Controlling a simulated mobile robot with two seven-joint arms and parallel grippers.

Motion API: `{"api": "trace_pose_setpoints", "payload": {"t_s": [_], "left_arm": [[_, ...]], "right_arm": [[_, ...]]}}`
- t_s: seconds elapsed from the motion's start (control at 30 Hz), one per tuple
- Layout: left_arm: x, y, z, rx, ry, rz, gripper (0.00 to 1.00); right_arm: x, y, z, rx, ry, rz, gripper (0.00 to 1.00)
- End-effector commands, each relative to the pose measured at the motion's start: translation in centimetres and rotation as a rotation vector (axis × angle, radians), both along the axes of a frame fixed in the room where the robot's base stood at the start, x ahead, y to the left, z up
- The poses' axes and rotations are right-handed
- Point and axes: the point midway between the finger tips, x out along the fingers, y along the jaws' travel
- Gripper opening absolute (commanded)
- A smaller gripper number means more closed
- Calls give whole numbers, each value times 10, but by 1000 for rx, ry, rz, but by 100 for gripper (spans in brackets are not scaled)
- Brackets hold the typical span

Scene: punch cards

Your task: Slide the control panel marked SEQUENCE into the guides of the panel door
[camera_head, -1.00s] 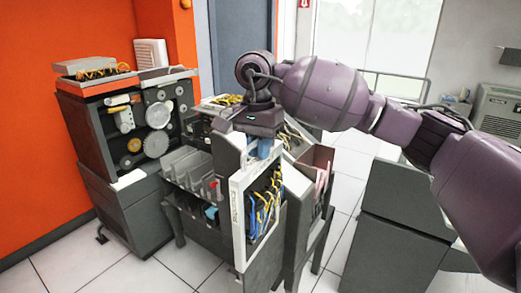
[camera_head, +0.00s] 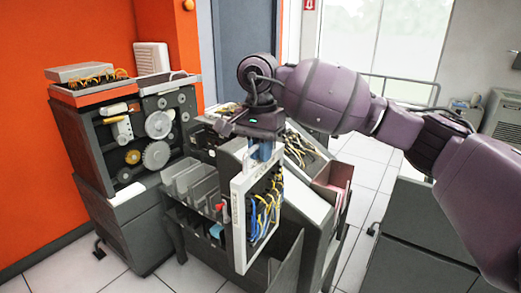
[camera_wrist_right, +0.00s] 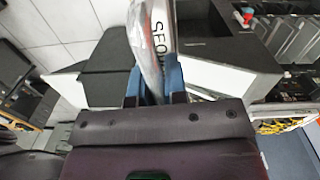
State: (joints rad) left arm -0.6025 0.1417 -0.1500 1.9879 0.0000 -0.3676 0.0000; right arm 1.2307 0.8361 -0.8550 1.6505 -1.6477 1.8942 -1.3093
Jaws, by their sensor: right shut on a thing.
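The control panel (camera_head: 238,215) is a white-framed board with yellow and blue wires on its face. My right gripper (camera_head: 263,150) is shut on its top edge and holds it upright in front of the grey machine. In the right wrist view the blue fingers (camera_wrist_right: 153,85) pinch the panel's white edge (camera_wrist_right: 159,28), where part of the word SEQUENCE shows. A dark grey plate (camera_head: 287,262), perhaps the panel door, stands below and right of the panel. The guides are not clearly visible, and I cannot tell whether panel and plate touch. My left gripper is not in view.
The grey machine (camera_head: 305,195) has card pockets (camera_head: 192,184) left of the panel and a bin of pink cards (camera_head: 333,190) at right. A geared machine (camera_head: 125,150) stands by the orange wall. Grey cabinets (camera_head: 410,235) stand at right, with tiled floor between.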

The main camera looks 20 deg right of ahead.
Motion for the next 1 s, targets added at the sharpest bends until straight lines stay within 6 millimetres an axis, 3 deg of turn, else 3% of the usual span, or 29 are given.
{"api": "trace_pose_setpoints", "payload": {"t_s": [0.07, 0.37, 0.8, 1.0], "left_arm": [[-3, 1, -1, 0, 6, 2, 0], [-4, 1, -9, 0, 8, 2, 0], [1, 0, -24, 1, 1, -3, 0], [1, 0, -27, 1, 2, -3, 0]], "right_arm": [[0, 0, 3, 3, -6, 0, 0], [0, 0, -29, 3, -3, 1, 0], [0, 1, -116, 3, -2, 0, 0], [1, 1, -135, 3, -4, 1, 0]]}}
